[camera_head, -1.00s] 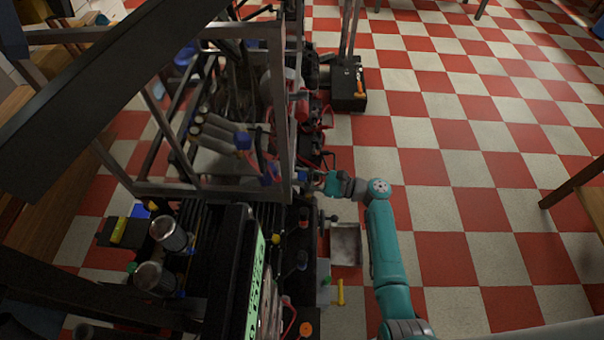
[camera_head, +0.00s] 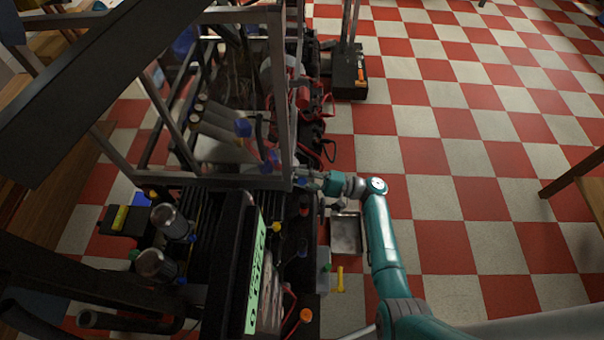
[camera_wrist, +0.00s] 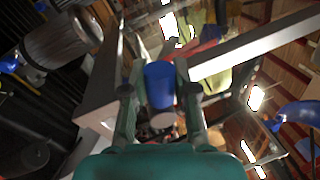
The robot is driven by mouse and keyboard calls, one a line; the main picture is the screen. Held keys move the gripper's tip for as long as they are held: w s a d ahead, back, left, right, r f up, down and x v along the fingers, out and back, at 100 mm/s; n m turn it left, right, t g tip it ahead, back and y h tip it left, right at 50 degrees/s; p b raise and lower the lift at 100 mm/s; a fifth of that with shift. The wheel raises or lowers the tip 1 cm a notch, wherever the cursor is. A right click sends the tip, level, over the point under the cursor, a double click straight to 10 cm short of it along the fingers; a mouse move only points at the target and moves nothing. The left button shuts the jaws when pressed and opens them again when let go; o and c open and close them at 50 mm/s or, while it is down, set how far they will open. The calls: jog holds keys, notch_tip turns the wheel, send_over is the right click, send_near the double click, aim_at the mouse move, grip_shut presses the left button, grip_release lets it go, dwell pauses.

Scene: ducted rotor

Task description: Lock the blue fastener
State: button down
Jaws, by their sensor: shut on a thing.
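The blue fastener (camera_wrist: 160,84) shows in the wrist view as a blue cylinder between my two fingers. My gripper (camera_wrist: 157,98) is shut on it, with one finger on each side. A metal frame bar lies close behind the fingers. In the head view, my gripper (camera_head: 316,181) reaches in from the right to the right-hand post of the metal frame (camera_head: 283,110). The fastener is too small and dark there to make out, and I cannot tell whether it is turned or seated.
Other blue parts (camera_head: 243,128) sit inside the frame. Metal canisters (camera_head: 170,221) stand at the lower left. A metal tray (camera_head: 346,234) and a yellow tool (camera_head: 340,279) lie beside my arm. A dark box (camera_head: 348,76) stands farther back. The checkered floor at right is open.

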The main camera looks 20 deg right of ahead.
jog(key=shift+s+f+n+g+y, duration=0.15)
jog(key=shift+f+n+g, duration=0.2)
jog(key=shift+n, duration=0.8)
jog(key=shift+f+n+g+y, duration=0.15)
jog(key=shift+f+n+g, duration=0.2)
jog(key=shift+n, duration=0.8)
jog(key=shift+f, duration=0.1)
jog(key=c, duration=0.9)
grip_release()
jog(key=v, duration=1.2)
jog(key=shift+s, duration=0.1)
